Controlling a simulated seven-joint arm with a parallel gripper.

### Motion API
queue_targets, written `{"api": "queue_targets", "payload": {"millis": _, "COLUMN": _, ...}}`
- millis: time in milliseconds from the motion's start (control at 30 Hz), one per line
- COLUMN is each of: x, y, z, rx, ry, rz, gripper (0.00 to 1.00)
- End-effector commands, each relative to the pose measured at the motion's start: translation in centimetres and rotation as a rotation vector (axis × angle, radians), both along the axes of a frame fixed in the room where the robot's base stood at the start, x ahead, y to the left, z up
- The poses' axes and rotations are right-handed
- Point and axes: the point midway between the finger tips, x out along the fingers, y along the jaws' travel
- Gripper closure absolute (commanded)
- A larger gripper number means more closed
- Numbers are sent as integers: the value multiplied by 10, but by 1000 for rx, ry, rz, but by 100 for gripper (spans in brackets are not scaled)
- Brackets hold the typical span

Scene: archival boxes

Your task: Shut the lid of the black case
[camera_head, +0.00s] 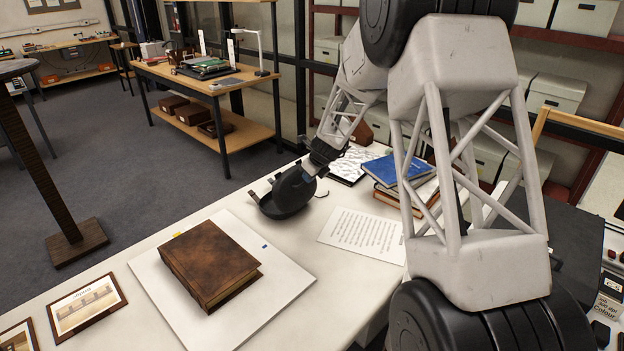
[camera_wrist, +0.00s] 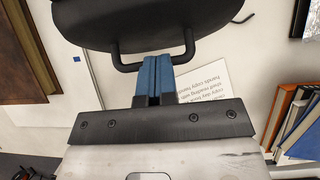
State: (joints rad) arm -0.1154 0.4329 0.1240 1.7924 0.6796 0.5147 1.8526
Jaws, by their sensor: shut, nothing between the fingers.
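The black case (camera_head: 290,193) stands on the pale table near the middle of the head view. Its rounded lid looks raised and tilted, but the hinge and inside are mostly hidden. In the wrist view the case (camera_wrist: 135,18) fills the top, with a black bar handle (camera_wrist: 124,67) along its near edge. My gripper (camera_wrist: 152,78) has its blue fingers pressed together, with nothing between them. The fingertips overlap the handle in the picture; I cannot tell whether they touch it. In the head view my gripper (camera_head: 312,167) is just behind the case, at its upper right.
A brown leather book (camera_head: 210,262) lies on a white board (camera_head: 155,275) in front of the case. A printed sheet (camera_head: 362,235) lies to the right. Stacked books (camera_head: 395,168), with a blue one on top, stand behind the sheet. Framed pictures (camera_head: 86,304) lie front left.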

Motion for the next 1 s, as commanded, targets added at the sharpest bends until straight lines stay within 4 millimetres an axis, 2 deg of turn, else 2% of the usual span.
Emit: {"api": "queue_targets", "payload": {"millis": 1000, "x": 32, "y": 39, "z": 0, "rx": -236, "ry": 202, "rz": 1, "gripper": 100}}
